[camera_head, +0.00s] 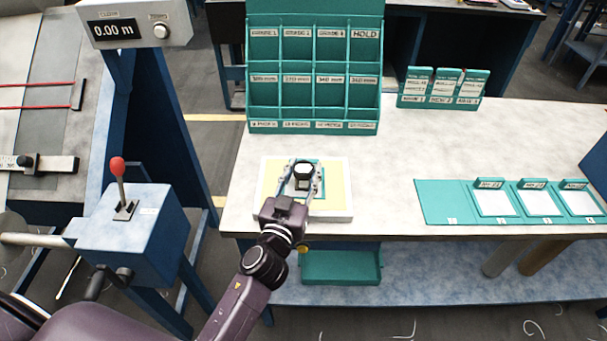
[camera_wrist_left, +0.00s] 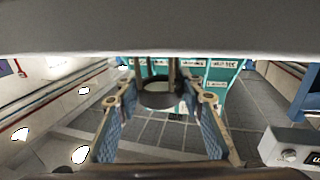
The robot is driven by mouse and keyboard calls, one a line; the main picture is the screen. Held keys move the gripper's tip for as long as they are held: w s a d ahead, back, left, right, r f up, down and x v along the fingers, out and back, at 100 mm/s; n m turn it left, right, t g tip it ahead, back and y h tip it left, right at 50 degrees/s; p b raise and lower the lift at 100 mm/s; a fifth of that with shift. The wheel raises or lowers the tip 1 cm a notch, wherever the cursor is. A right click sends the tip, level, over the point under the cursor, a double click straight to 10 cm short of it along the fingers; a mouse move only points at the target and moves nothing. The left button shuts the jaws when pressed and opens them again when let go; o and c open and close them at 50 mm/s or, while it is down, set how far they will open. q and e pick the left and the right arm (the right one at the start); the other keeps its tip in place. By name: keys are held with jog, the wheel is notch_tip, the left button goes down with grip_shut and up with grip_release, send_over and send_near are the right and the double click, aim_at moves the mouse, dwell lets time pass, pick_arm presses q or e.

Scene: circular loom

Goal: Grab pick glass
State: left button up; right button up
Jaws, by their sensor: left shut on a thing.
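The pick glass (camera_head: 304,170) is a small dark, round-rimmed piece with a pale top, seen over the yellow and white board (camera_head: 338,202) near the table's front edge. My left gripper (camera_head: 302,178) reaches in from the front with one finger on each side of it and is shut on it. In the left wrist view the pick glass (camera_wrist_left: 162,96) shows as a dark ring between the fingers of my left gripper (camera_wrist_left: 160,105). Whether it touches the board cannot be told. My right gripper is not in view.
A teal rack (camera_head: 314,90) with labelled compartments stands behind the board. A smaller teal card holder (camera_head: 443,88) is at the back. A teal mat (camera_head: 455,203) with white squares lies at right. A blue box with a red-knobbed lever (camera_head: 117,170) stands left of the table (camera_head: 400,150).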

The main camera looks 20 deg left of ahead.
pick_arm(q)
jog(key=shift+c, duration=1)
jog(key=shift+r, duration=0.1)
